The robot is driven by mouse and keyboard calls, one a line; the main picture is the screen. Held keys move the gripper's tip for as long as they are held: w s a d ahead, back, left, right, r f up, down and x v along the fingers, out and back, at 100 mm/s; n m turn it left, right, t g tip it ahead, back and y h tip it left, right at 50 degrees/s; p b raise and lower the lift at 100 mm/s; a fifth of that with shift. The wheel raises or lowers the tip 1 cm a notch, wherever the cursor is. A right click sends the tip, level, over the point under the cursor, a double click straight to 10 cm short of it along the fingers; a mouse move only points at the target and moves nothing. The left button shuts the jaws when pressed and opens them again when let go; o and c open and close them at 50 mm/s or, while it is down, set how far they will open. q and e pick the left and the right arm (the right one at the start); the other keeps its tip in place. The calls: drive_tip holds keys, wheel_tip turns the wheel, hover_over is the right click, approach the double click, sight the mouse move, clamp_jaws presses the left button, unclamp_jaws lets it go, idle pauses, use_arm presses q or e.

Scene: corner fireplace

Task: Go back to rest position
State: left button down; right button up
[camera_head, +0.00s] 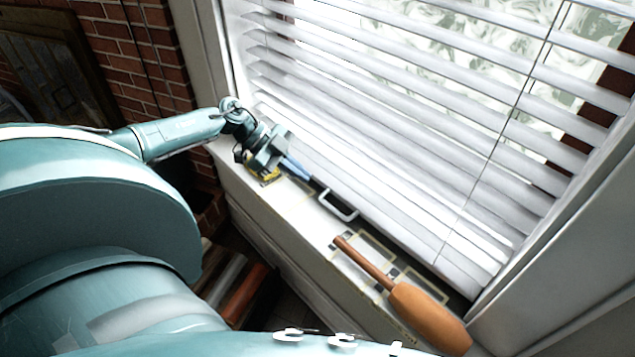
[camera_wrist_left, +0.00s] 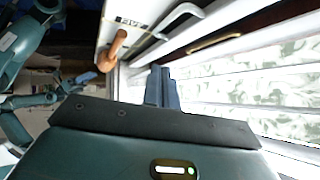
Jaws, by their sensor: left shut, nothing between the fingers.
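My left arm comes in from the left in the head view and reaches over a white window sill (camera_head: 262,196). Its gripper (camera_head: 297,170) is shut and empty, with the blue-grey fingers close together near the base of the blinds. In the left wrist view the closed fingers (camera_wrist_left: 162,88) point toward the blinds, with nothing between them. A dark piece with a pale handle (camera_head: 338,207) lies on the sill just beyond the fingertips, and the handle also shows in the left wrist view (camera_wrist_left: 182,14).
White slatted blinds (camera_head: 390,95) cover the window right beside the left gripper. An orange-brown wooden bat-like thing (camera_head: 428,315) lies on the sill at the lower right. A brick wall (camera_head: 128,50) stands behind the left arm. Logs (camera_head: 235,285) lie low beside the sill.

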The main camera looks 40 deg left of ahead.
use_arm(q)
drive_tip(key=shift+v, duration=1.25)
use_arm(e)
drive_tip(key=shift+w+r, duration=0.1)
drive_tip(key=shift+r, duration=0.1)
use_arm(q)
drive_tip(key=shift+d+r, duration=0.1)
drive_tip(key=shift+d, duration=0.1)
drive_tip(key=s+d+f+n+t+h+p, duration=0.2)
drive_tip(key=d+t, duration=0.5)
drive_tip(key=d, duration=1.3)
drive_tip(key=s+d+f+n+y+p, duration=0.2)
drive_tip(key=s+n+y, duration=0.2)
drive_tip(key=s+n, duration=0.1)
drive_tip(key=s+d+f+n+y+p, duration=0.2)
drive_tip(key=s+d+n+y, duration=0.1)
drive_tip(key=s+n, duration=0.3)
drive_tip(key=shift+s+d+f+y, duration=0.3)
drive_tip(key=shift+s+d+y, duration=0.1)
drive_tip(key=shift+s, duration=0.65)
use_arm(e)
drive_tip(key=shift+s+d+r+h, duration=0.25)
drive_tip(key=shift+d+r+h, duration=0.35)
drive_tip(key=shift+d+r, duration=0.3)
